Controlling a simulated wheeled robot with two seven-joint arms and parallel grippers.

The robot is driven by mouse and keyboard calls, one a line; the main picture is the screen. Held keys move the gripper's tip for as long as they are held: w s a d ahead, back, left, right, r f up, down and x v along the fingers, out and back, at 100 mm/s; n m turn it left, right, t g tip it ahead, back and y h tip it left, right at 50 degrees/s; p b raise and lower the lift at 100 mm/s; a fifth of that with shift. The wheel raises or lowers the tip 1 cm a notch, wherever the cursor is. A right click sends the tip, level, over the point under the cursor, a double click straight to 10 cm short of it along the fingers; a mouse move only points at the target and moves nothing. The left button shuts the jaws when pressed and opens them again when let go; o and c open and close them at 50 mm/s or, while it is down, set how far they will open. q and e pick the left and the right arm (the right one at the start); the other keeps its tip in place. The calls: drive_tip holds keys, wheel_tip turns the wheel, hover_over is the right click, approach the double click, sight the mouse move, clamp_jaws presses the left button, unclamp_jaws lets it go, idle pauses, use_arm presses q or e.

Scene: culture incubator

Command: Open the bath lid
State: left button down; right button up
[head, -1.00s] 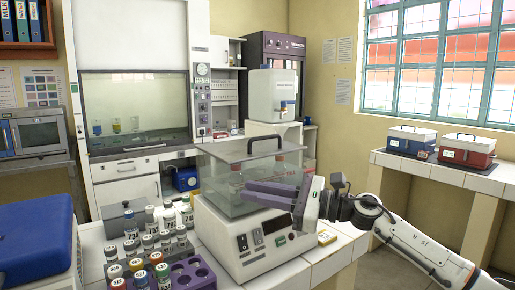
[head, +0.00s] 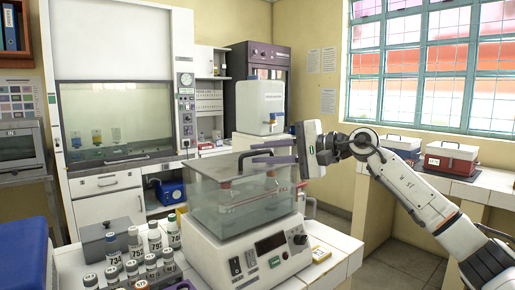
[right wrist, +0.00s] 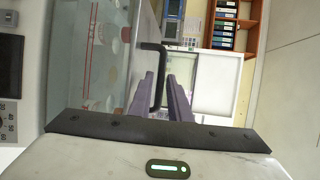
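The bath (head: 235,205) is a clear tank with bottles inside, on a white base with a display and knob. A black bar handle (head: 240,161) stands up from the lid. My right gripper (head: 252,153) comes in from the right with its purple fingers level, one above the other, at the handle. In the right wrist view the fingers (right wrist: 160,76) are apart, and the handle (right wrist: 162,58) runs between them. Whether they touch it is hard to tell. My left gripper is not in view.
Several labelled bottles (head: 133,248) stand on the counter left of the bath. A blue box (head: 25,255) is at the near left. A red-bodied bath (head: 450,158) stands on the right-hand bench. Air above the lid looks clear.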

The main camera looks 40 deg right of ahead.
drive_tip(key=shift+x, duration=0.9)
clamp_jaws()
